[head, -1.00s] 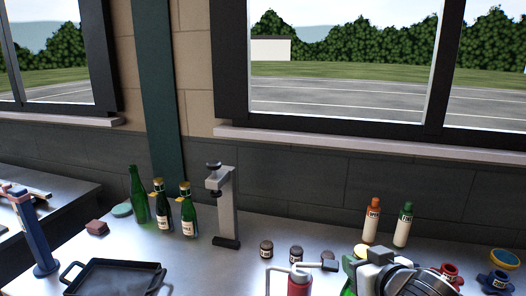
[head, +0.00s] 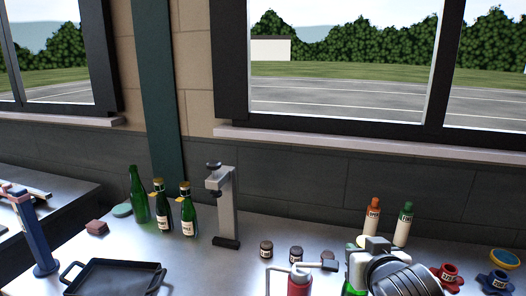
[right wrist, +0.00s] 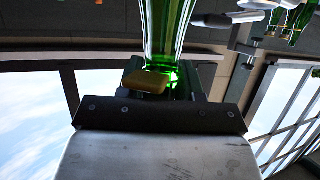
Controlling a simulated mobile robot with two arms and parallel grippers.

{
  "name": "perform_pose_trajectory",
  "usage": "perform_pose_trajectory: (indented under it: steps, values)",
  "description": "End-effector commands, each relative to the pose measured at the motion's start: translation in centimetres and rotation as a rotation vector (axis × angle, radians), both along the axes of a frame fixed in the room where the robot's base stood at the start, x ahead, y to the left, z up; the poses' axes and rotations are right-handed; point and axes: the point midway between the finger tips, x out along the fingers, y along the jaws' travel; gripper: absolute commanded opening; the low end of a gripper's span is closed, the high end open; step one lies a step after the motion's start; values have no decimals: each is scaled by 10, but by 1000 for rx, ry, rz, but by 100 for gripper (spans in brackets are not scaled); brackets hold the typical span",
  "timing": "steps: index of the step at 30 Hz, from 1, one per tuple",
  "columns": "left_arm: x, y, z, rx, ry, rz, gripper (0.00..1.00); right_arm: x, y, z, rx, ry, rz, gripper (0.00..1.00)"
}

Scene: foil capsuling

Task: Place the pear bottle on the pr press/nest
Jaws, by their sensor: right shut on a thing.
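My right gripper (head: 372,250) is at the lower right of the head view, shut on a green glass bottle (head: 357,272), mostly hidden behind my wrist. In the right wrist view the bottle (right wrist: 168,35) rises between the fingers, with a small yellow piece (right wrist: 147,82) in front of it. Its label is not visible, so I cannot tell that it is the pear bottle. A grey upright press (head: 227,205) with a dark base stands on the bench, left of my right gripper and apart from it. I cannot read a PR mark. My left gripper is not in view.
Several green bottles (head: 161,205) stand left of the press. A black tray (head: 115,280) lies at front left. A red tool with a white crank (head: 300,283), small dark jars (head: 266,249), two capped bottles (head: 402,226) and red and blue holders (head: 497,282) crowd the right.

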Motion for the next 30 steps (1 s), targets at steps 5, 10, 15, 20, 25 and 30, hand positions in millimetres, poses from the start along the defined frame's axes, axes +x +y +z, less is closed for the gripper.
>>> perform_pose_trajectory:
  steps: [5, 10, 15, 20, 25, 30]
  values:
    - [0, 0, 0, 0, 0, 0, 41, 0, 0, 1, 4, -3, 1, 0]
    - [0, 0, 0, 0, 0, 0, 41, 0, 0, 1, -1, -4, 0, 0]
    - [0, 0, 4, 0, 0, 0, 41, 4, 0, 3, -5, -1, 7, 0]
    - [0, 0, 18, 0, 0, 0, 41, 24, -1, 8, -21, 6, 47, 0]
    - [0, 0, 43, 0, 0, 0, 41, 60, -5, 14, -34, 13, 116, 0]
    - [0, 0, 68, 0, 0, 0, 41, 99, -17, 17, -23, 11, 176, 0]
